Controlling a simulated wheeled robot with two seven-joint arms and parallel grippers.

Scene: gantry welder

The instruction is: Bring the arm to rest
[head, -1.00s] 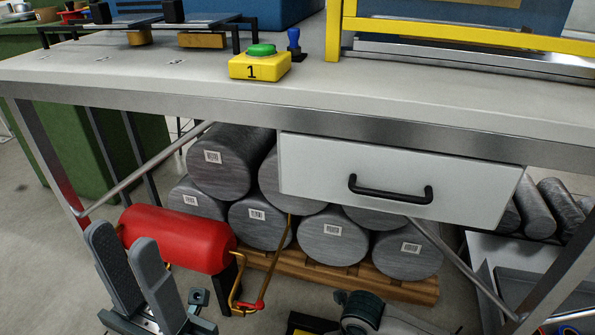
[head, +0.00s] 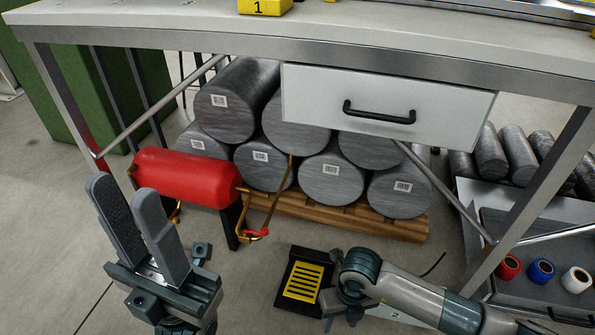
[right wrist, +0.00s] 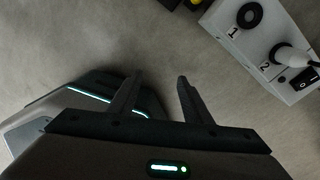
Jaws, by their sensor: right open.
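My left gripper (head: 122,190) is at the lower left of the head view, its fingers pointing up, apart and empty. It appears in front of the red cylinder (head: 190,178). My right arm (head: 400,290) reaches in from the lower right, low over the floor. Its gripper is hard to make out in the head view. In the right wrist view my right gripper (right wrist: 160,78) is open, with only bare floor between its fingers.
A workbench (head: 200,35) with a white drawer (head: 390,95) spans the scene. Grey cylinders (head: 330,180) lie stacked on a wooden pallet (head: 340,222) beneath it. A black-and-yellow item (head: 303,280) lies on the floor. A white socket block (right wrist: 262,45) is beside the right gripper.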

